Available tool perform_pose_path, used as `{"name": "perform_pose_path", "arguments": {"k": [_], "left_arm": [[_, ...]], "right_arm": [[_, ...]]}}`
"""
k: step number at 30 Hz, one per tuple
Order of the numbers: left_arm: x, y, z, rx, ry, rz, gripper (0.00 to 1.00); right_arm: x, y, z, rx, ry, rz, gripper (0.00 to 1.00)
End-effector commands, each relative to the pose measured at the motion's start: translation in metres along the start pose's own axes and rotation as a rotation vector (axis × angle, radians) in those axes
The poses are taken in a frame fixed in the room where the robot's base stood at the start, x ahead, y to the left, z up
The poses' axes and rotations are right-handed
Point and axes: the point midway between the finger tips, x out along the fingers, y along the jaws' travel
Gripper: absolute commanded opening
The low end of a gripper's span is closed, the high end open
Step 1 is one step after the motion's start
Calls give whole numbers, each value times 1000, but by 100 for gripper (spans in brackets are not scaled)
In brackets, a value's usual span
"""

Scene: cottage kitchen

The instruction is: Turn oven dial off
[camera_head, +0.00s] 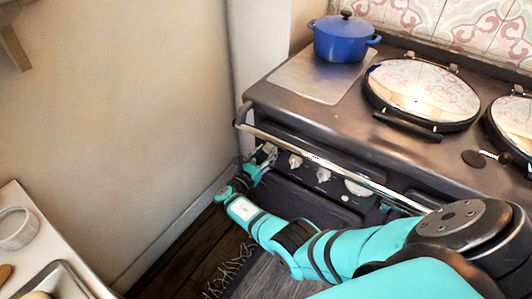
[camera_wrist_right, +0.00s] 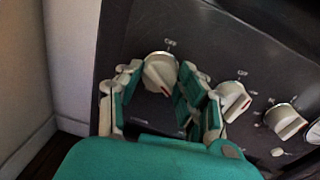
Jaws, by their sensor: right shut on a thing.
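The oven dials are pale knobs on the dark front panel of the range. My right gripper (camera_head: 262,156) is at the left end of the panel, under the rail. In the right wrist view its fingers (camera_wrist_right: 161,80) are on both sides of the leftmost dial (camera_wrist_right: 160,69) and shut on it. This dial has a small red mark near its lower edge. Its outer parts are partly hidden by the fingers. In the head view the dial is mostly hidden by the gripper. My left gripper is not in view.
A second dial (camera_wrist_right: 232,98) is close to the right finger, and a third dial (camera_wrist_right: 285,121) is farther right. A metal rail (camera_head: 325,163) runs above the panel. A blue pot (camera_head: 342,43) stands on the range top. A wall (camera_head: 130,110) is close on the left.

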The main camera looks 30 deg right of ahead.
Motion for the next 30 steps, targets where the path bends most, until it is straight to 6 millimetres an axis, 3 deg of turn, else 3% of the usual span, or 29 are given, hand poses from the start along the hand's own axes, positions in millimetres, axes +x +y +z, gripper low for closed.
{"name": "perform_pose_path", "arguments": {"k": [1, 6, 17, 30], "left_arm": [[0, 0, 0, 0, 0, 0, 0], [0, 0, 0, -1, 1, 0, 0], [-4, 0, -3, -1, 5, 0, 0], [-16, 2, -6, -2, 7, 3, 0]], "right_arm": [[0, 0, 0, 0, 0, 0, 24], [0, 0, 0, 0, 0, 0, 6], [1, 0, 1, -74, 3, 2, 6], [1, 2, 3, -432, 23, 3, 6]]}}
